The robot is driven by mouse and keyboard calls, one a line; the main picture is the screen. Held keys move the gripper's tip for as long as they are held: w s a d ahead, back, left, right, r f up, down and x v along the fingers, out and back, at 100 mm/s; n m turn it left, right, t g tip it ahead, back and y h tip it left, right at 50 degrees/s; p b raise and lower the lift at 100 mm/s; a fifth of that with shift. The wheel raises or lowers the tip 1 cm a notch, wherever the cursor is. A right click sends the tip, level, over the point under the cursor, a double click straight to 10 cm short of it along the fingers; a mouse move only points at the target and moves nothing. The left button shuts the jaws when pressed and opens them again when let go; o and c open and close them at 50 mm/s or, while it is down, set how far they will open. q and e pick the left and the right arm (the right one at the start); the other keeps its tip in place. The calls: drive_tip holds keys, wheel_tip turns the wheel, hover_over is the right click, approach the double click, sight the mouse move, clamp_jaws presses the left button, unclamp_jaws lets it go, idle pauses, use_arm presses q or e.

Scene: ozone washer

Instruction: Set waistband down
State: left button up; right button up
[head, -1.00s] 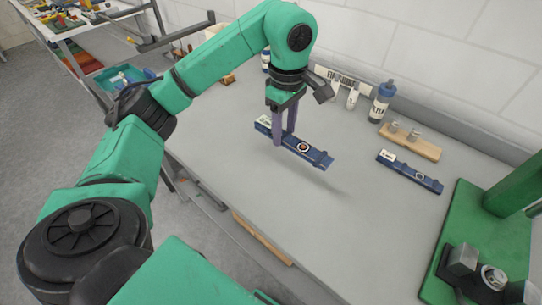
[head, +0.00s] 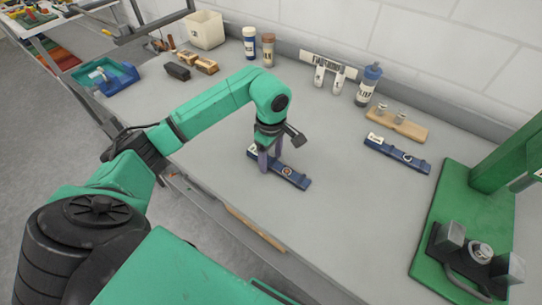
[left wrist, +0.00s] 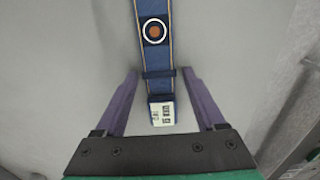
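A dark blue waistband (head: 291,177) with a round orange-and-white emblem and a white label lies on the grey bench, under my left gripper (head: 270,165). In the left wrist view the waistband (left wrist: 156,60) runs between the two purple fingers. The fingers (left wrist: 160,100) stand wide apart, with a clear gap on each side of its white labelled end. A second blue waistband (head: 397,155) lies on the bench to the right. My right gripper is in neither view.
A wooden block with pegs (head: 398,125), a blue-capped bottle (head: 368,85) and white holders (head: 329,77) stand along the wall. A green machine base (head: 455,225) fills the right.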

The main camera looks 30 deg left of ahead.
sight(271, 161)
use_arm(q)
drive_tip(key=shift+r, duration=0.1)
wheel_tip(271, 161, up, 6)
drive_tip(key=shift+w+b, duration=0.1)
drive_tip(key=shift+b, duration=0.9)
wheel_tip(271, 161, up, 6)
drive_tip(key=shift+p, duration=0.4)
